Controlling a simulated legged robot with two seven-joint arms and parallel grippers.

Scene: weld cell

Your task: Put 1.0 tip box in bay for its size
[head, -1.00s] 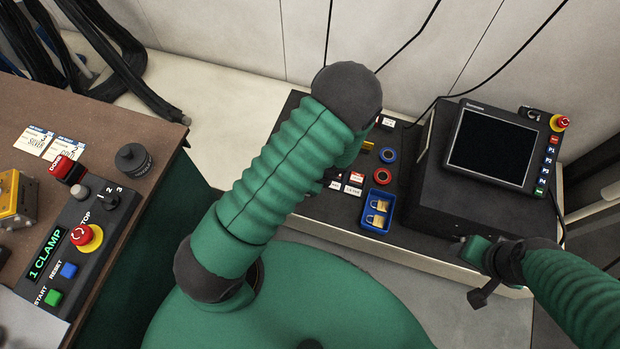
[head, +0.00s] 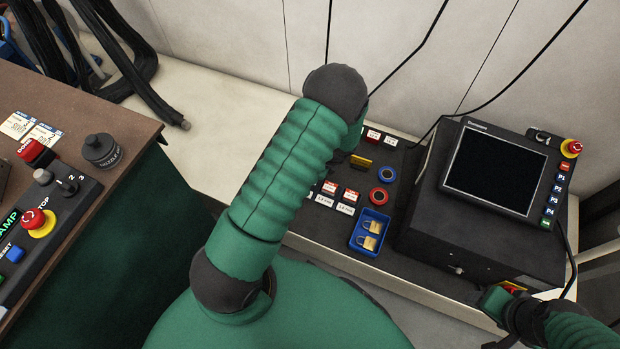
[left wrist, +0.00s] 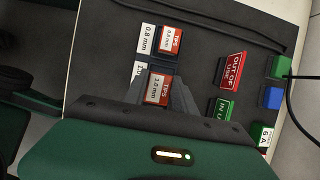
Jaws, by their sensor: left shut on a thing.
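The 1.0 mm tip box (left wrist: 158,90), red and white, is between the fingers of my left gripper (left wrist: 160,92) in the left wrist view. The gripper is shut on it. A partly hidden white size label (left wrist: 139,70) lies beside it. A 0.8 mm tip box (left wrist: 171,41) sits by its 0.8 mm label (left wrist: 147,38), just above. I cannot tell whether the held box rests fully in a bay. In the head view my arm hides the left gripper; red-and-white boxes (head: 350,195) show beside it. My right gripper (head: 500,298) is at the lower right, its jaws unclear.
Red OUT OF USE (left wrist: 232,70) and green IN USE (left wrist: 221,107) signs stand near the held box. A blue tray (head: 358,243) with brass padlocks and a black monitor unit (head: 495,170) are to the right. A control bench (head: 120,120) stands at the left.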

